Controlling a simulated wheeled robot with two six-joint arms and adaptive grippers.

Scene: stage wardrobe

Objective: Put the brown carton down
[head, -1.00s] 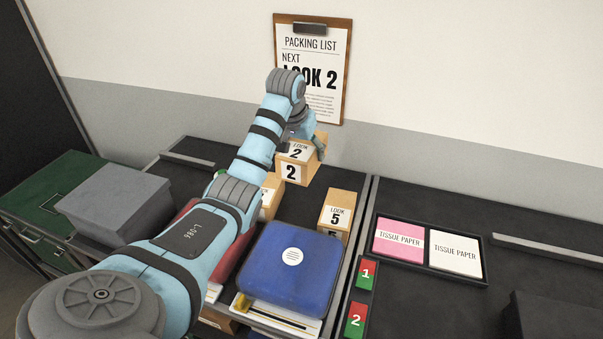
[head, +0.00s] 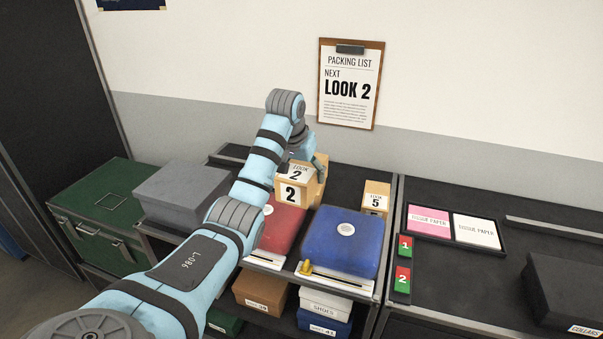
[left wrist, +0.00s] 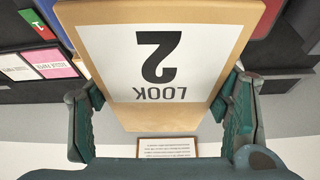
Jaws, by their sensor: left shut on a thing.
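The brown carton (head: 294,194) with white "LOOK 2" labels is in my left gripper (head: 308,168). In the head view it appears upright, overlapping the back of the red box (head: 280,226) and left of the blue box (head: 343,241). It seems held up, but the gap beneath it is hard to judge. In the left wrist view the carton (left wrist: 168,50) fills the middle, its label upside down, with the green fingers of the left gripper (left wrist: 163,112) on either side. My right gripper is not in view.
A "LOOK 5" carton (head: 375,198) stands behind the blue box. A grey box (head: 181,193) and green case (head: 104,214) are left. Tissue paper lies in a tray (head: 454,245) right, near the number 1 and 2 tags (head: 403,263). A dark box (head: 565,290) is far right.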

